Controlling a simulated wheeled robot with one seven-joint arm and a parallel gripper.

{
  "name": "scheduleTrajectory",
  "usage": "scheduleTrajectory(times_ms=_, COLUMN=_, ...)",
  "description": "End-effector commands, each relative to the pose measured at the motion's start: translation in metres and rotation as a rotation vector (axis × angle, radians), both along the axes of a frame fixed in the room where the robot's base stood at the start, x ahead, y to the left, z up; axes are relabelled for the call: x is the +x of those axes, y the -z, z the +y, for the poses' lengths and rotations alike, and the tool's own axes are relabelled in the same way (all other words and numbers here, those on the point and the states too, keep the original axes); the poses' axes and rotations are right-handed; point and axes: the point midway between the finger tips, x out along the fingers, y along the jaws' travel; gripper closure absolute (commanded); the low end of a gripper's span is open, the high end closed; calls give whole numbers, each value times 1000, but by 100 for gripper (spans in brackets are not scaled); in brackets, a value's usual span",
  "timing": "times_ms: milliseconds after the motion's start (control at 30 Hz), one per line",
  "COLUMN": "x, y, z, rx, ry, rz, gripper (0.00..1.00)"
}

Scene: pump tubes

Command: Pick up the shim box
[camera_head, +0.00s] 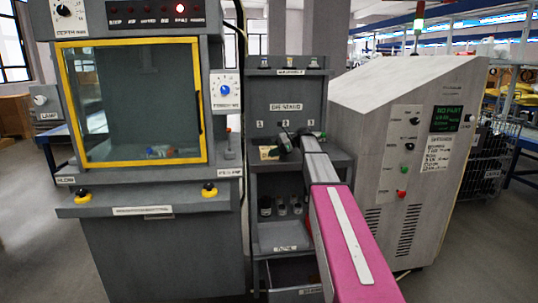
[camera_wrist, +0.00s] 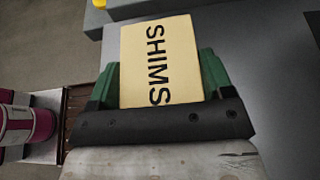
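The shim box (camera_wrist: 158,60) is a pale yellow box lettered "SHIMS". In the wrist view it lies between the two green fingers of my gripper (camera_wrist: 162,78). The fingers sit along its left and right sides, very close to it. I cannot tell whether they press on it or leave a thin gap. The near end of the box is hidden by the dark gripper body. In the head view the box (camera_head: 268,153) shows as a small pale patch on the shelf of the grey middle station, just left of my gripper (camera_head: 282,143). I cannot tell whether it is lifted.
A grey machine with a yellow-framed window (camera_head: 130,100) stands at left. A slanted grey cabinet (camera_head: 400,150) with buttons and a screen stands close at right. Several small bottles (camera_head: 281,207) stand on the lower shelf of the middle station (camera_head: 286,115), with a drawer below.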

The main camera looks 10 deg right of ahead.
Motion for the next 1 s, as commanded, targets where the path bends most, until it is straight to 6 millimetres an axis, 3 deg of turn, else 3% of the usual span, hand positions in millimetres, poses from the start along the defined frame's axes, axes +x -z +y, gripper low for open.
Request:
scheduleTrajectory(times_ms=467, x=0, y=-7, z=0, rx=1, ry=0, rz=-1, gripper=57)
scheduleTrajectory(times_ms=700, x=1, y=-40, z=0, rx=1, ry=0, rz=-3, gripper=57)
scheduleTrajectory(times_ms=1000, x=-27, y=-79, z=59, rx=1, ry=-2, rz=-2, gripper=57)
